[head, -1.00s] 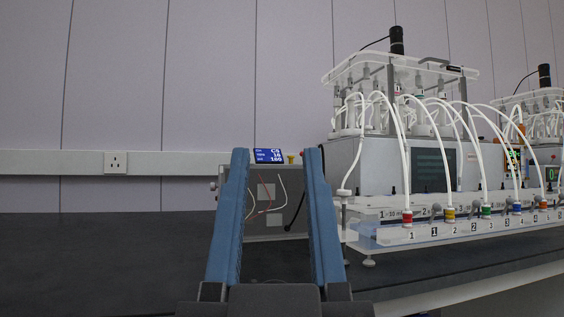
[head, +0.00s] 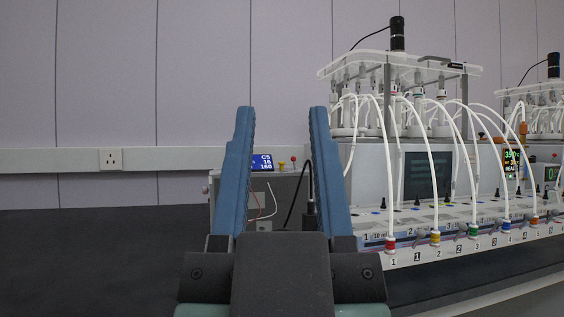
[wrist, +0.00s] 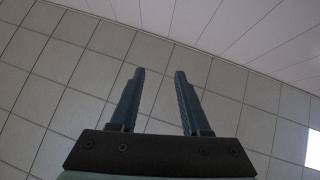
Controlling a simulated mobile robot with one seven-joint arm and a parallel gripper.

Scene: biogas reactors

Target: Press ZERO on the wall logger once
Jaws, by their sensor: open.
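No wall logger with a readable ZERO button shows in these frames. A grey box (head: 284,187) stands on the dark bench against the wall, with a small blue display (head: 262,162) showing white characters and small yellow and red knobs beside it. My gripper (head: 281,108) is open and empty, pointing up in front of this box in the head view. Its fingers and body hide parts of the box. In the wrist view my gripper (wrist: 160,72) shows open with nothing between the fingers, against tiles and pale panels.
A reactor unit (head: 420,175) with white tubes and coloured numbered connectors stands at the right. A second unit (head: 545,105) is partly visible at the far right. A wall socket (head: 111,159) is at the left. The bench (head: 100,250) at the left is clear.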

